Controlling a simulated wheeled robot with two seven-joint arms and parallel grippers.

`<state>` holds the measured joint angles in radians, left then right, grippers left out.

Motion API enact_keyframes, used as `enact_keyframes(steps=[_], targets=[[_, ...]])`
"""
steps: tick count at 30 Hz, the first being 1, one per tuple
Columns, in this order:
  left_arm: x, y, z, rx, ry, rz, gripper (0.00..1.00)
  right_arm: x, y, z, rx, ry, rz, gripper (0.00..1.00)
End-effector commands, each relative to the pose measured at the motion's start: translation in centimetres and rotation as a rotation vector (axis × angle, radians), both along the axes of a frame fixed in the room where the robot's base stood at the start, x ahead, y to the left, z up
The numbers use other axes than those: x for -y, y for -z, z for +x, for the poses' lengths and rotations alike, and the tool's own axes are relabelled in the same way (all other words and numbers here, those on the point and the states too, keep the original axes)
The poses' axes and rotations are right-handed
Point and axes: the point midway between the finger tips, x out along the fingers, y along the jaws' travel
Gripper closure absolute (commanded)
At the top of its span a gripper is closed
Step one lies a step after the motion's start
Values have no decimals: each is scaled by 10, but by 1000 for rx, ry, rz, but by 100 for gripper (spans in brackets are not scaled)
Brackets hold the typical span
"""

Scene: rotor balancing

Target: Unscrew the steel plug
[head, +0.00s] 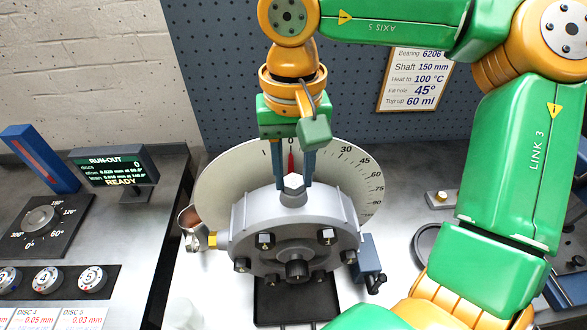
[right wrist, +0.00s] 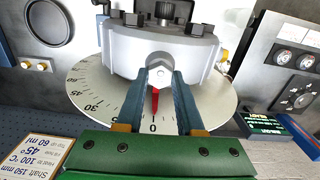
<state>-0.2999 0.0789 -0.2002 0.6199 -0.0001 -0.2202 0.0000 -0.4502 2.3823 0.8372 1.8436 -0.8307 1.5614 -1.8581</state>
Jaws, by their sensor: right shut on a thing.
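The steel plug (head: 293,181) is a pale hex head on top of the round grey housing (head: 262,222). It also shows in the right wrist view (right wrist: 160,74), at the housing's rim. My right gripper (head: 294,184) comes straight down from above, with its two blue-grey fingers shut on the plug, one on each side. The plug is upright at its boss on the housing; how far its thread is in cannot be seen. My left gripper is not in view.
A dial plate (head: 222,178) with degree marks and a red pointer (head: 291,161) stands behind the housing. A RUN-OUT display (head: 112,167) and angle knob panel (head: 42,222) are on the left bench. A brass fitting (head: 212,240) sticks out left. A notice (head: 415,80) hangs behind.

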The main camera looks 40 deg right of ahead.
Motion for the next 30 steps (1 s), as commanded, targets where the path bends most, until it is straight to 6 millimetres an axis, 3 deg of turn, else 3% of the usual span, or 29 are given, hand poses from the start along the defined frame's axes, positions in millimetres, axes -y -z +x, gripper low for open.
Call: enact_keyframes(steps=[9, 12, 20, 24, 30], targets=[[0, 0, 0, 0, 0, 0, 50, 0, -1, 0, -3, -785, 1, 100], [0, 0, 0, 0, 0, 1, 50, 0, -1, 0, -3, -879, 0, 100], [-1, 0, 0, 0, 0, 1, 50, 0, -1, 0, -3, -911, 0, 100], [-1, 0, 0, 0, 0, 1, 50, -2, 1, -1, -7, -1254, 9, 100], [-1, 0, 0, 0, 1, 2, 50, -1, 0, -1, -6, -1331, 4, 100]])
